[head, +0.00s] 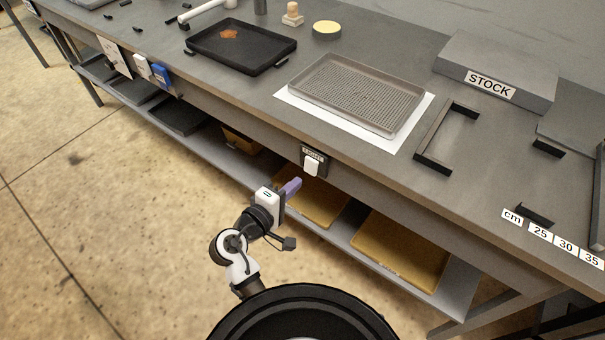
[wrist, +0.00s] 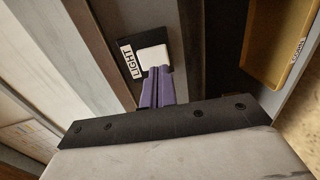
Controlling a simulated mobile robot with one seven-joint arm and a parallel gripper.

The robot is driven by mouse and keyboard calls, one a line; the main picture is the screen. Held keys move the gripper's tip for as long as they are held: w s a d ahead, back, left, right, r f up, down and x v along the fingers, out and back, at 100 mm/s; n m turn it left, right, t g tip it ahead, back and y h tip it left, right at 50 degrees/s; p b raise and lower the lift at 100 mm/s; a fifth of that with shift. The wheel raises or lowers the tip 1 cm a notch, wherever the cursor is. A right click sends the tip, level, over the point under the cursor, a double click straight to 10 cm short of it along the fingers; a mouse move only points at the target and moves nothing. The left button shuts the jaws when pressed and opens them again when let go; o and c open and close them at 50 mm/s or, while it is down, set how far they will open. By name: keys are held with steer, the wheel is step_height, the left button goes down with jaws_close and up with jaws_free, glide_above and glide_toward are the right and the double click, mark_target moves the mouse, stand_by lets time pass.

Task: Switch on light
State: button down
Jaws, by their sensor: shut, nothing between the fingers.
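The light switch is a white rocker (head: 312,167) on a dark plate on the bench's front edge, under a small label. In the wrist view the white rocker (wrist: 152,56) sits beside a label reading LIGHT (wrist: 131,64). My gripper (head: 296,184) has purple fingers, shut with nothing between them. In the head view it is just below and left of the switch. In the wrist view the fingertips (wrist: 159,70) overlap the rocker's lower edge; I cannot tell whether they touch it. Whether the switch is on or off is not clear.
The bench top holds a black tray (head: 212,52), a grey perforated tray (head: 330,88) on a white sheet and a STOCK block (head: 500,62). Yellowish trays (head: 402,250) lie on the lower shelf (head: 462,290) below the switch. White and blue boxes (head: 160,74) hang farther left.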

mark_target(311, 171)
steer(key=shift+p+x, duration=0.45)
steer(key=shift+x, duration=1.65)
steer(key=shift+f, duration=0.1)
steer(key=shift+w+d+f+b, duration=0.15)
steer(key=shift+f+b, duration=0.25)
steer(key=shift+b, duration=0.65)
steer(key=b, duration=0.2)
steer(key=t+h+b, duration=0.1)
steer(key=shift+w+d+f+t+b, duration=0.1)
steer(key=shift+d+f+t+b, duration=0.1)
steer(key=shift+t+b, duration=0.15)
steer(key=shift+r+p, duration=0.35)
steer(key=shift+r, duration=0.1)
steer(key=shift+s+a+f, duration=0.25)
steer(key=shift+s+a, duration=0.1)
steer(key=shift+a, duration=0.05)
steer(key=b+v, duration=0.2)
steer(key=v, duration=1.1)
steer(key=shift+a, duration=0.15)
steer(key=shift+r, duration=0.1)
